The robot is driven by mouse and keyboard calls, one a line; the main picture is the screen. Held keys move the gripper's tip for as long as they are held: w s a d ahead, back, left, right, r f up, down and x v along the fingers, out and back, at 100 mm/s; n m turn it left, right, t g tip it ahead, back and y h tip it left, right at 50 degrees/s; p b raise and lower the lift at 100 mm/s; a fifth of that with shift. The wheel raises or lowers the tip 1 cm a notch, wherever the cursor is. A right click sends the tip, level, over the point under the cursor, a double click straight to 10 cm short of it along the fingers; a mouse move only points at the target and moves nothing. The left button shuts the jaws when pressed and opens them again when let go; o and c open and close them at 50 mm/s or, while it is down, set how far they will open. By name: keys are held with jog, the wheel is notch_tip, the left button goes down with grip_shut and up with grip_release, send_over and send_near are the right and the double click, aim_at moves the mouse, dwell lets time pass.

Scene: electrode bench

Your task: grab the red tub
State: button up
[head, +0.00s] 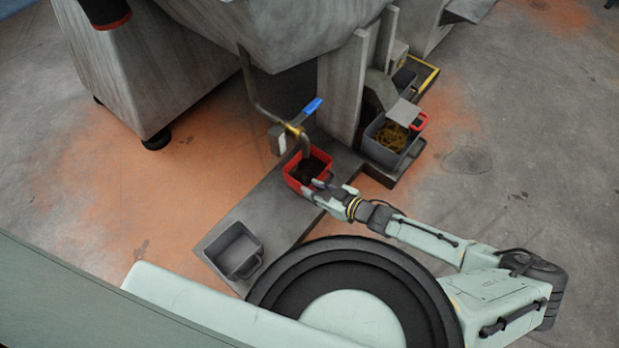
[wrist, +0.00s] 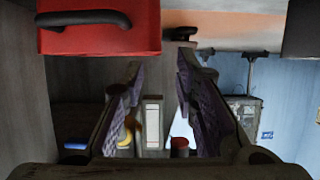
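The red tub (head: 293,182) stands on the grey bench strip, under the bent pipe, with dark material inside. It also shows at the upper left of the wrist view (wrist: 120,38), with a black handle (wrist: 85,19) on its face. My gripper (head: 322,187) is at the tub's near right side in the head view, where the arm partly covers the tub. In the wrist view my gripper (wrist: 160,64) is open, with nothing held between its fingers. The tub is off to one side of the finger gap. I cannot tell whether a finger touches it.
A pipe with a blue-handled valve (head: 312,106) comes down over the tub. An empty grey tub (head: 233,250) stands at the bench's near left end. Another grey bin (head: 385,155) with yellowish contents stands to the right, beside a grey upright. Orange-stained floor lies left.

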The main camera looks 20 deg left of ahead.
jog(key=b+x, duration=0.1)
jog(key=x, duration=0.6)
jog(key=shift+f, duration=0.1)
jog(key=shift+c, duration=0.4)
grip_shut()
dwell(0.6)
